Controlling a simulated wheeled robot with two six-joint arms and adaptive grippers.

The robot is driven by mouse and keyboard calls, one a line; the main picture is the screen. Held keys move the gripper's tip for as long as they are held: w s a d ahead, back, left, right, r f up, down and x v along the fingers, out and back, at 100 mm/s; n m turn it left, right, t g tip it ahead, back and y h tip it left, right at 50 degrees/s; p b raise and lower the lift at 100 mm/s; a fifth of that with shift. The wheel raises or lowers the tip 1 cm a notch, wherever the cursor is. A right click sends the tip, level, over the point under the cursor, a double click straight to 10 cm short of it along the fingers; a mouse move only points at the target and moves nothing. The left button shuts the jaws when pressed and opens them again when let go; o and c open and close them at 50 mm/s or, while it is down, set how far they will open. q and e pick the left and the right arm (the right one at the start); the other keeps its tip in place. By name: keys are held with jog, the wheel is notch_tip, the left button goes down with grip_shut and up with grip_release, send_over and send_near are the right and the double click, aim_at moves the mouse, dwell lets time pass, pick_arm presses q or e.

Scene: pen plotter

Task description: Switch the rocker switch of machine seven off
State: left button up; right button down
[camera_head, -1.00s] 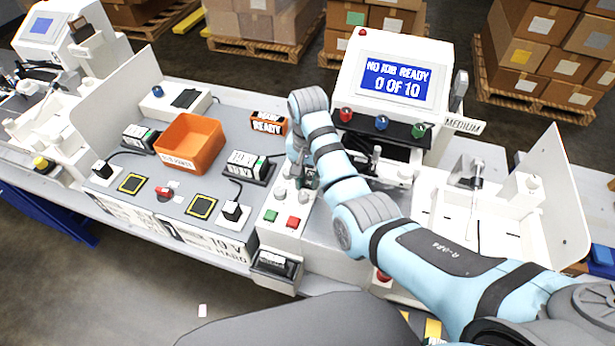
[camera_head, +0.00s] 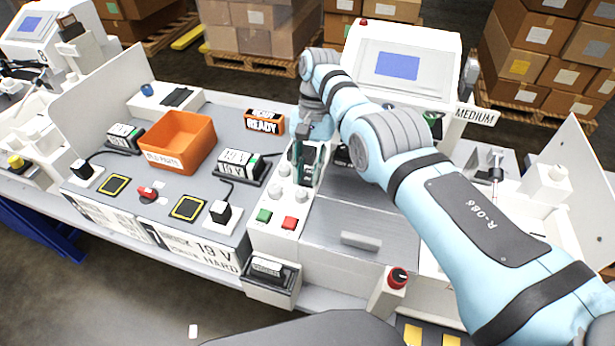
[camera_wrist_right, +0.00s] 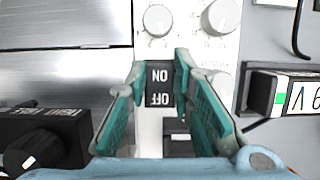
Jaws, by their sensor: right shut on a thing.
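The rocker switch (camera_wrist_right: 159,85) is a black rocker marked ON and OFF on a white panel, upside down in the right wrist view. My right gripper (camera_wrist_right: 159,72) has its teal fingers on either side of the rocker and is shut on it. In the head view, my right gripper (camera_head: 303,165) reaches down to the control panel and hides most of the switch. Machine seven's screen (camera_head: 398,67) is plain blue without text. Its front plate (camera_head: 190,240) reads 19 V and HARD. My left gripper is not in view.
Beside my right gripper are knobs (camera_wrist_right: 222,16), a green button (camera_head: 263,215) and a red button (camera_head: 289,223). An orange bin (camera_head: 178,143) stands to the left. A black knob (camera_wrist_right: 35,148) sits near the wrist.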

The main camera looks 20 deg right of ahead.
aim_at(308, 177)
jog(key=c, duration=1.4)
grip_release()
jog(key=shift+r, duration=0.15)
notch_tip(308, 177, up, 10)
